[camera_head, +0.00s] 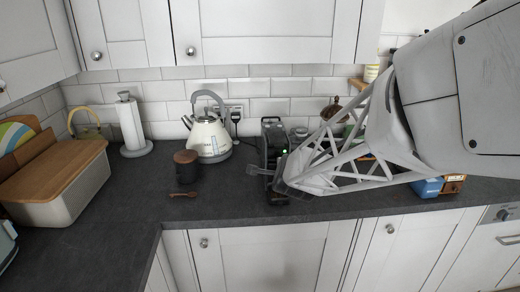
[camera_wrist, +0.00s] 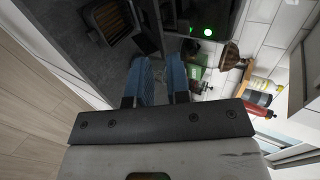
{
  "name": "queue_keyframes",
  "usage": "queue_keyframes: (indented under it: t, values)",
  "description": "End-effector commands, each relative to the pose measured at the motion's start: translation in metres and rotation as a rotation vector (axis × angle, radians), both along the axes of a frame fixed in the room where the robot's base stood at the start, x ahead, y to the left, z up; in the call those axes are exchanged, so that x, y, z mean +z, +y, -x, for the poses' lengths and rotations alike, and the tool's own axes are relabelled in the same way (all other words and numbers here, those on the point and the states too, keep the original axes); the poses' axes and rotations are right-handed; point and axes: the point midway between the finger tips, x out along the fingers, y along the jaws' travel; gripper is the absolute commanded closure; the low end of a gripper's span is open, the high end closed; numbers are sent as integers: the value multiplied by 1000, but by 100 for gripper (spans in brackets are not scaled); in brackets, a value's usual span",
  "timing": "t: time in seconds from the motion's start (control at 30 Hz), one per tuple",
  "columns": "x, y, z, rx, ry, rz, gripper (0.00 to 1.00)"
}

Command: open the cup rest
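A dark coffee machine (camera_head: 271,133) with a small green light stands on the worktop near the back wall; in the wrist view its dark body (camera_wrist: 190,14) and green light show at the top. I cannot pick out the cup rest for certain on the machine's dark front. My gripper (camera_head: 270,182) is low at the front of the machine, and my arm comes in from the right. In the wrist view, the two blue fingers of my gripper (camera_wrist: 159,78) stand apart with a gap between them. I see nothing held; whether a finger touches the machine is unclear.
A cream kettle (camera_head: 209,138), a dark canister (camera_head: 187,166) and a wooden spoon (camera_head: 182,194) are left of the machine. A paper towel holder (camera_head: 131,124) and a bread bin (camera_head: 57,187) stand farther left. A blue container (camera_head: 428,187) is at the right.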

Motion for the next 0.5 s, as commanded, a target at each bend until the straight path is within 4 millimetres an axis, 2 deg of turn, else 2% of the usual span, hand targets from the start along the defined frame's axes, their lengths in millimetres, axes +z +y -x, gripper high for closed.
queue_keyframes:
  t: [0.37, 0.4, 0.5]
  values:
    - [2, 0, 4, 0, 0, 0, 83]
    - [2, 0, 4, 0, 0, 0, 84]
    - [2, 0, 3, -1, -2, 1, 100]
